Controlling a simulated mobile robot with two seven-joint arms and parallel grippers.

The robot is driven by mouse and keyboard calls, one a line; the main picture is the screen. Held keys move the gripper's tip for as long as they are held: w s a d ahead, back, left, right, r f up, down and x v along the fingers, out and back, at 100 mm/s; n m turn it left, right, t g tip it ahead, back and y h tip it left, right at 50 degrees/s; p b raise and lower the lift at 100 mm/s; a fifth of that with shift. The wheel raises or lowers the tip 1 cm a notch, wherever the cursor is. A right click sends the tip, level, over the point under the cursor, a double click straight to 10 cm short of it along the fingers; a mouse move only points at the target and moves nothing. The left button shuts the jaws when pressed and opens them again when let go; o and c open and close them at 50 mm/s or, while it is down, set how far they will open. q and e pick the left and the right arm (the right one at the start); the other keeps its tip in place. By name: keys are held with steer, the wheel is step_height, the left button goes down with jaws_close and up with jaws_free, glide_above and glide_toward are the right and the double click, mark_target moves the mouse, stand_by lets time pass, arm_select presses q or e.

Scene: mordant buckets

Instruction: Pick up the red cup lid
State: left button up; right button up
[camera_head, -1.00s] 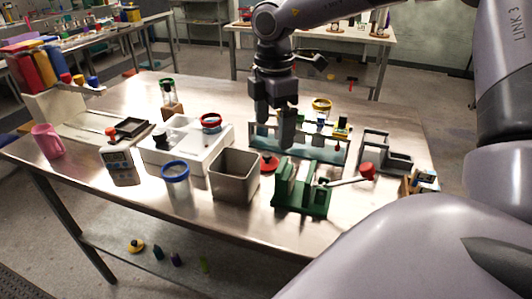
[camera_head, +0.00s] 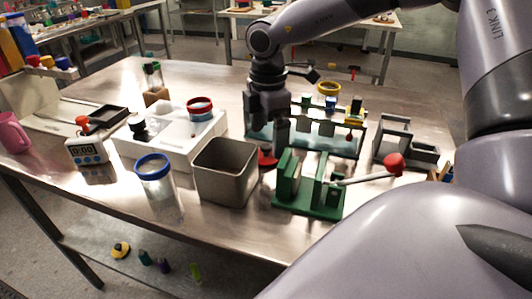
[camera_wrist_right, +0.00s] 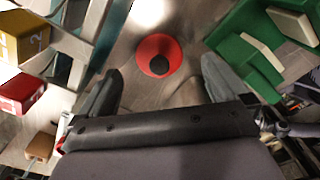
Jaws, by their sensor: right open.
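The red cup lid (camera_head: 267,160) is a flat red disc lying on the metal table, between the grey metal bin and the green stand. In the right wrist view the red lid (camera_wrist_right: 145,50) shows whole, with a dark round knob at its middle. My right gripper (camera_head: 267,143) hangs just above the lid and partly covers it in the head view. In the wrist view my right gripper (camera_wrist_right: 161,68) is open and empty, with its fingers on either side of the lid and apart from it. My left gripper is not in view.
The grey bin (camera_head: 224,178) stands left of the lid. The green stand (camera_head: 310,197) with a red-knobbed lever is to its right. A rack (camera_head: 345,140) is behind. A blue-rimmed jar (camera_head: 155,175) and a white scale (camera_head: 180,142) are further left. The table's front edge is clear.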

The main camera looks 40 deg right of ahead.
mark_target(266, 146)
steer(key=shift+w+a+f, duration=0.1)
steer(key=shift+a+f, duration=0.05)
steer(key=shift+f, duration=1.8)
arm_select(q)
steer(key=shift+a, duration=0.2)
arm_select(e)
steer(key=c, duration=1.1)
steer(key=shift+c, duration=0.2)
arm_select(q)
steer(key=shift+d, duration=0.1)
arm_select(e)
steer(key=shift+r, duration=0.2)
